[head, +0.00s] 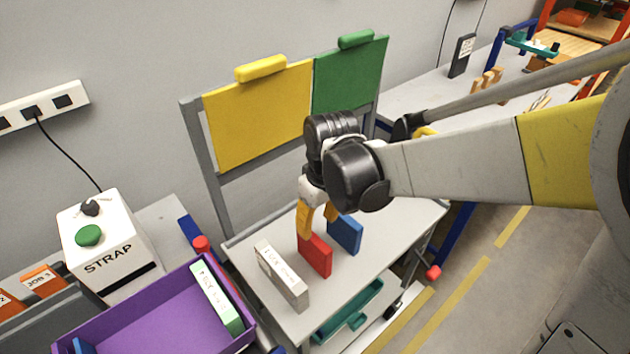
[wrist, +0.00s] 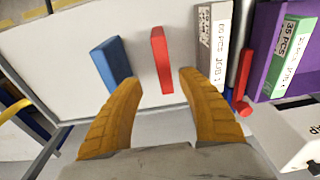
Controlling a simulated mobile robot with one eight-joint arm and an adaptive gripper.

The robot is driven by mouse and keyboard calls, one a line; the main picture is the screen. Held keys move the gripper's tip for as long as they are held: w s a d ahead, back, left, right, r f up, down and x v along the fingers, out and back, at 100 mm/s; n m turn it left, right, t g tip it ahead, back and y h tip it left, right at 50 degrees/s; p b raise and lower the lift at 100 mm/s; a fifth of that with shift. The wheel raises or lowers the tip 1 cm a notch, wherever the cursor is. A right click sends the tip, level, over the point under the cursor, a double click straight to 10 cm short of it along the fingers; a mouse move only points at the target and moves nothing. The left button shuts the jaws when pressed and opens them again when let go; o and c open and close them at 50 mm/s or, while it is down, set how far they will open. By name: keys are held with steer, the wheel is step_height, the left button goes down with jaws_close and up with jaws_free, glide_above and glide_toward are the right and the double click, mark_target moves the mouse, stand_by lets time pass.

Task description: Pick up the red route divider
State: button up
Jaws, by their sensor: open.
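The red route divider (head: 315,256) is a small red block standing on the light tabletop, between a blue block (head: 345,233) and a pale labelled box (head: 282,276). In the wrist view the red divider (wrist: 161,60) lies ahead of and between my fingertips, with the blue block (wrist: 111,64) to its left and the pale box (wrist: 213,45) to its right. My gripper (wrist: 157,75) has yellow fingers, spread wide and empty. In the head view my gripper (head: 318,222) is just over the divider and partly hides its top.
A purple bin (head: 160,335) with a green-and-white labelled box (head: 217,297) stands at the lower left, beside a white STRAP box (head: 105,245). Yellow (head: 260,115) and green (head: 350,75) panels rise behind the table. A teal tray (head: 350,312) sits below the tabletop.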

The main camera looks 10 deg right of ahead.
mark_target(314, 237)
steer(key=f, duration=0.1)
steer(key=f+b, duration=0.1)
steer(key=f, duration=0.2)
steer(key=shift+a+f+b, duration=0.25)
steer(key=shift+a+b, duration=0.05)
steer(key=shift+a, duration=0.1)
steer(key=f+b, duration=0.1)
steer(key=f, duration=0.1)
steer(key=f+b, duration=0.1)
steer(key=f, duration=0.1)
steer(key=f+b, duration=0.1)
steer(key=f, duration=0.1)
steer(key=shift+w+a, duration=0.15)
steer(key=shift+w, duration=0.1)
steer(key=shift+r, duration=0.15)
jaws_close()
